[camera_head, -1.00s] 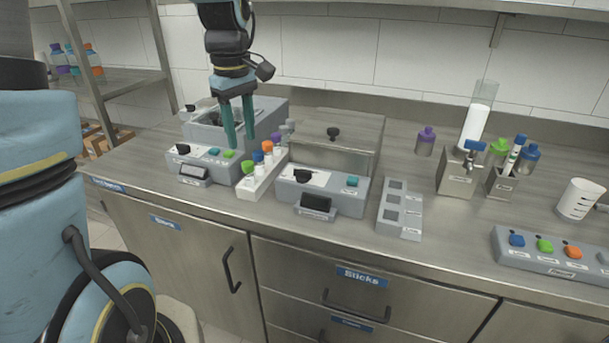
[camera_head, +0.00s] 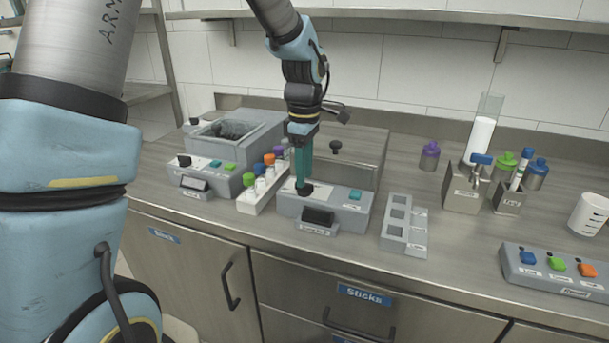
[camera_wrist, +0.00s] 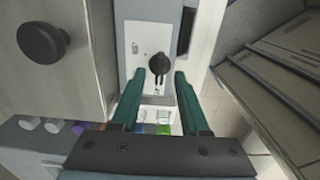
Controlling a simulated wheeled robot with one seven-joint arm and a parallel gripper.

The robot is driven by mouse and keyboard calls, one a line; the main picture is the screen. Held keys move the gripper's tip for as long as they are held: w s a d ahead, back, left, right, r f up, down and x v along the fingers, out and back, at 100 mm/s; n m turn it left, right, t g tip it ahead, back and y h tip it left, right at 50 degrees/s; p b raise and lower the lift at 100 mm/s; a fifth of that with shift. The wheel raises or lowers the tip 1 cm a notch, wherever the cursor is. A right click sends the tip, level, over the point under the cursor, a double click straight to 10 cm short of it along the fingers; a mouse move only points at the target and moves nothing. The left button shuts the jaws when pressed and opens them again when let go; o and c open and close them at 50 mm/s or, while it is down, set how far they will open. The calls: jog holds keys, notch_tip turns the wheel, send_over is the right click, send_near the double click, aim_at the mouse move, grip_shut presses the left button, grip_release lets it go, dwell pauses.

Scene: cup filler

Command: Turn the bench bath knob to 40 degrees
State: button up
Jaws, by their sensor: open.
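A black knob (camera_head: 305,188) sits on the white dial plate of the lidded grey bath unit (camera_head: 348,212), which has a dark display and a teal button. Its labels are too small to read. In the wrist view the same knob (camera_wrist: 156,70) shows with a pointer bar on its white plate (camera_wrist: 147,45); I cannot read the set degree. My gripper (camera_head: 304,180) points down at this knob, its teal fingers just over it. In the wrist view the open fingers (camera_wrist: 160,75) have the knob between their tips; I cannot tell whether they touch it.
A second grey unit with an open well (camera_head: 228,135) and its own black knob (camera_head: 184,160) stands left. A white rack with several capped vials (camera_head: 262,188) is between the units. The bath's lid knob (camera_head: 335,147) is behind my gripper. A grey slotted block (camera_head: 404,225) stands right.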

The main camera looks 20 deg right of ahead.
jog(key=shift+f, duration=1.05)
grip_shut()
